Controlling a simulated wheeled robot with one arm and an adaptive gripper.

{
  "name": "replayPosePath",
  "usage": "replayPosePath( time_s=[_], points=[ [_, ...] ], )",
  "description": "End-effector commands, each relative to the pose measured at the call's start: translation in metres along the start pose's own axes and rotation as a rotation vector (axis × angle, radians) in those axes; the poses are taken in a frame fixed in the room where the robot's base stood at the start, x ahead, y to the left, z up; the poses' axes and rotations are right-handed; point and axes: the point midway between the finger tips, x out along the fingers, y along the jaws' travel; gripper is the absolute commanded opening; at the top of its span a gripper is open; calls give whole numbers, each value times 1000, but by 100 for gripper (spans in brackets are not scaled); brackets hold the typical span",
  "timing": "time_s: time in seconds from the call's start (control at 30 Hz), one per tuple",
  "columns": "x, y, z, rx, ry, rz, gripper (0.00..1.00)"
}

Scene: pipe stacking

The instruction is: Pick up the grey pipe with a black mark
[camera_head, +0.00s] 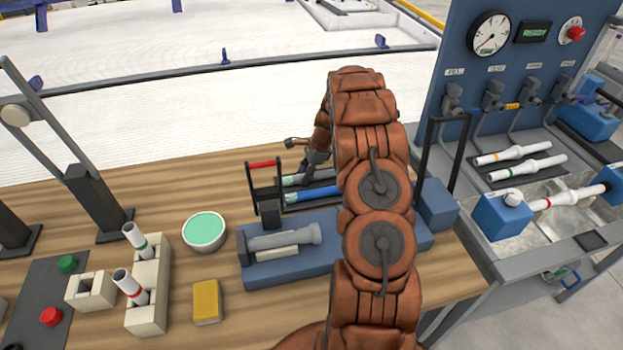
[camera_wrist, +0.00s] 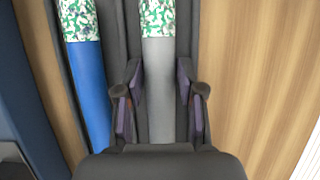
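A grey pipe (camera_wrist: 158,85) with a green-and-white patterned band lies in a dark rack. No black mark shows on its visible part. In the head view this grey pipe (camera_head: 322,178) lies behind a blue pipe (camera_head: 318,193). The blue pipe (camera_wrist: 88,85), with a similar band, lies to its left in the wrist view. My gripper (camera_wrist: 161,95) is open, with one finger on each side of the grey pipe and narrow gaps between. In the head view my gripper (camera_head: 308,164) is over the rack, partly hidden by my arm. Another grey pipe (camera_head: 284,237) lies on a blue fixture.
The blue fixture (camera_head: 290,267) stands in front. A green-filled bowl (camera_head: 204,232), a yellow block (camera_head: 207,302) and a beige holder (camera_head: 148,285) with white pipes stand left. A blue gauge panel (camera_head: 500,75) is right.

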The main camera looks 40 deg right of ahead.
Motion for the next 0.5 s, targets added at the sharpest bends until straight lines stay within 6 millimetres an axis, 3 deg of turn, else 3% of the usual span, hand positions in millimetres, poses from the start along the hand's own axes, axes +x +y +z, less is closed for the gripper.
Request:
replayPosePath(
  time_s=[0.2, 0.5],
  points=[
    [1, 0, 0, 0, 0, 0, 38],
    [1, 0, 0, 0, 0, 0, 8]
  ],
)
